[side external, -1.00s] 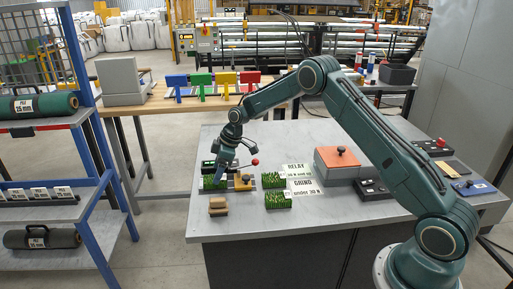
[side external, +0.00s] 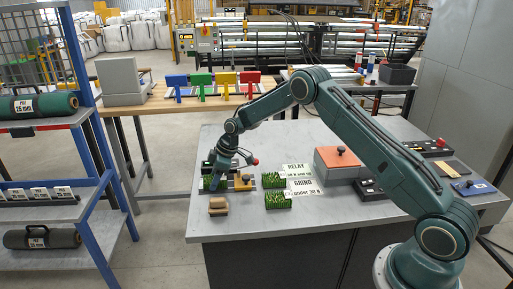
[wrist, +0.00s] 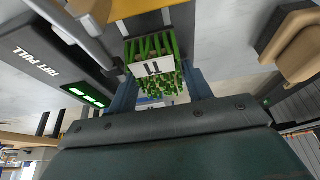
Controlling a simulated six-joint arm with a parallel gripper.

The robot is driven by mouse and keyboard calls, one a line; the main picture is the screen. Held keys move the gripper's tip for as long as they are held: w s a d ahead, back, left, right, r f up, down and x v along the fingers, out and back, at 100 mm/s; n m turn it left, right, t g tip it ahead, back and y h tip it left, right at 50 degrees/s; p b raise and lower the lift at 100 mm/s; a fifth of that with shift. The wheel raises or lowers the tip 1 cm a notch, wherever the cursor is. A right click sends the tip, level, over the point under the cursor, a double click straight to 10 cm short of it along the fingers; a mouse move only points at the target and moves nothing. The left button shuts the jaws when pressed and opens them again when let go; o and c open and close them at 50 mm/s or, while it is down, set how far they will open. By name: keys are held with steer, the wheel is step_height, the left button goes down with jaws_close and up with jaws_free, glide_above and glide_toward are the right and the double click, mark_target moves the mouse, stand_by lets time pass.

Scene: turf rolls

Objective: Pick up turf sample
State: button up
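A green turf sample (wrist: 152,66) with a white label shows between the two blue fingers of my gripper (wrist: 162,88) in the wrist view. The fingers stand on either side of its grass; whether they press on it I cannot tell. In the side view my gripper (side external: 213,184) points down at the left part of the grey bench (side external: 240,225), at a turf block there that it partly hides. Another turf block (side external: 278,200) lies to the right, with a further green one (side external: 272,180) behind it.
A black tuft-pull device (wrist: 60,50) is close beside the gripper. A brown block (side external: 218,206) lies in front of it. White RELAY and GRIND cards (side external: 303,187) and an orange-topped box (side external: 338,160) are to the right. The bench's front left is clear.

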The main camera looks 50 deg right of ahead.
steer(key=c, duration=0.6)
steer(key=shift+o, duration=0.2)
steer(key=shift+r, duration=0.15)
step_height(320, 180, up, 20)
stand_by(0.6)
